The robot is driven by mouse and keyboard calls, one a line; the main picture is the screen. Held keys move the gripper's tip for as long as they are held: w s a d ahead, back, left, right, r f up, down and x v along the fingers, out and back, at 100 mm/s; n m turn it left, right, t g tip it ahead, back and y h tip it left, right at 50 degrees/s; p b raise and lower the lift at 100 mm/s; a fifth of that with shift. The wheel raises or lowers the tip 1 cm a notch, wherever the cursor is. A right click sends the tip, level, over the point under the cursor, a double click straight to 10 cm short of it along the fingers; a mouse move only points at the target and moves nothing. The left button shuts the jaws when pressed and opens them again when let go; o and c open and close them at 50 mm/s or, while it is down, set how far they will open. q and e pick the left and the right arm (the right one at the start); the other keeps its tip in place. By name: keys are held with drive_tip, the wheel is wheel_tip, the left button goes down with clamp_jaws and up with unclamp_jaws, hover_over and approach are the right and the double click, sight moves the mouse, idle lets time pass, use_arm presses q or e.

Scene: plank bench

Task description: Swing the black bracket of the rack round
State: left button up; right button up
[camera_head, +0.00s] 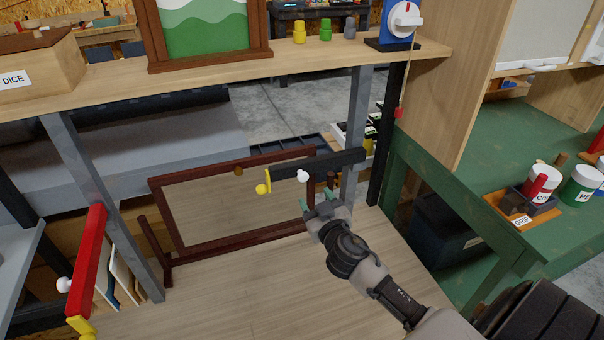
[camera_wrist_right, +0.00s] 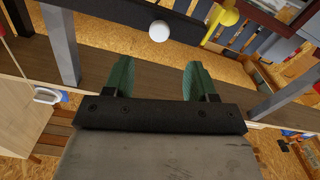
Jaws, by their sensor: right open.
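The black bracket (camera_head: 330,162) reaches left from the grey right post (camera_head: 357,125) of the rack. It has a white knob (camera_head: 303,176) on its face and a yellow hooked tip (camera_head: 263,188) at its free end. My right gripper (camera_head: 317,199) is open and empty, just below the bracket and near the knob. In the right wrist view the green fingers (camera_wrist_right: 156,80) stand apart. The black bracket (camera_wrist_right: 115,12) crosses beyond them, with the white knob (camera_wrist_right: 159,31) past the gap and not between the fingers. My left gripper is not in view.
A red bracket (camera_head: 87,262) with a white knob and yellow end is on the left post (camera_head: 90,180). A dark wooden frame (camera_head: 175,222) stands on the bench behind the gripper. The shelf (camera_head: 250,66) runs above. The bench front (camera_head: 250,300) is clear.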

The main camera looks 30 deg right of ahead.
sight(304, 179)
drive_tip(key=p+x, duration=0.1)
drive_tip(key=x, duration=0.8)
drive_tip(key=shift+w+d+f, duration=0.1)
drive_tip(key=shift+w+d, duration=0.05)
drive_tip(key=shift+d, duration=0.05)
clamp_jaws()
